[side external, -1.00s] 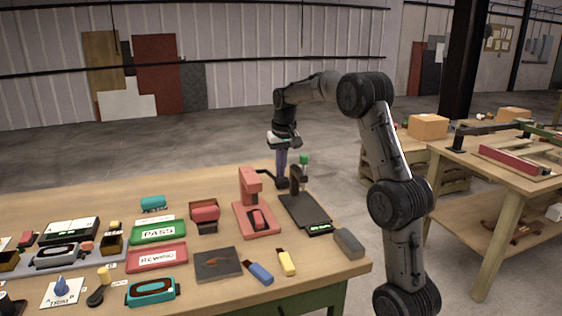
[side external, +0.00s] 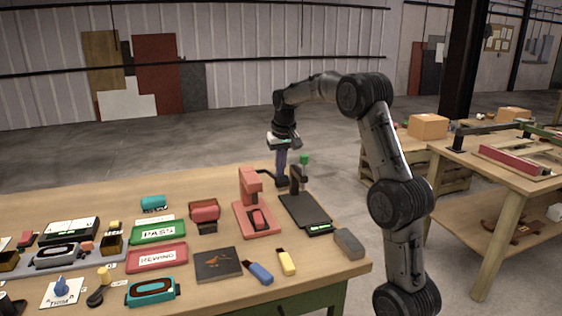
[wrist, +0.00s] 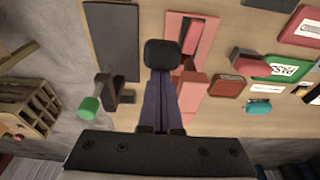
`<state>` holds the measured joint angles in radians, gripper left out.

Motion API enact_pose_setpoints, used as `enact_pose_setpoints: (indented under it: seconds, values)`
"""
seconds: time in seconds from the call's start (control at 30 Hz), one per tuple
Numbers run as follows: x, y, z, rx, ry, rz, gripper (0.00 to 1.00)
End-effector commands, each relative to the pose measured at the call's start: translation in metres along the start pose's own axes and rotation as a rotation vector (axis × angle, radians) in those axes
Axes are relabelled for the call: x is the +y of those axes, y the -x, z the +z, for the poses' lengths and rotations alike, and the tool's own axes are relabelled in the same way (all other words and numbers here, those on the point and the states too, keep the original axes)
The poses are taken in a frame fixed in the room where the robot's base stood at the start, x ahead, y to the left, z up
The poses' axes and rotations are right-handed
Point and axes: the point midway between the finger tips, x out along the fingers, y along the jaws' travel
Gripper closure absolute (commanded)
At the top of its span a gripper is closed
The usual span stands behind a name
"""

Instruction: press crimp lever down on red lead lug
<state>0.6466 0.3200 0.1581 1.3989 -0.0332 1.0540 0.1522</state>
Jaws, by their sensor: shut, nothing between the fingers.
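The red press (side external: 249,188) stands on the table, with a red and dark piece (side external: 258,217) on its base. A black lever end (side external: 281,181) sticks out behind its post; it shows as a rounded black pad in the wrist view (wrist: 162,53). My gripper (side external: 281,172) is shut and empty, pointing down with its purple fingertips at the black end. They look in contact, but I cannot tell for certain. In the wrist view the pad covers the tips of the fingers (wrist: 162,80). I cannot make out the red lead lug clearly.
A dark press plate (side external: 305,212) with a green knob (side external: 304,159) stands close to the right. A red block (side external: 205,212), a green PASS tray (side external: 157,232) and a REWIND tray (side external: 157,257) lie to the left. A grey block (side external: 348,243) sits near the right edge.

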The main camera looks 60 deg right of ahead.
Motion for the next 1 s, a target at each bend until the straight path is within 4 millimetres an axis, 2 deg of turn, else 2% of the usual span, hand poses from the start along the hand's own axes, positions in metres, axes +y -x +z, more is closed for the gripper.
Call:
enact_pose_setpoints:
  seconds: [0.03, 0.8, 1.0]
  values:
    - [0.0, 0.003, 0.005, -0.021, 0.0, 0.001, 1.0]
    - [0.0, 0.072, -0.012, -0.014, 0.0, 0.0, 1.0]
    - [0.0, 0.083, -0.014, -0.014, 0.0, 0.0, 1.0]
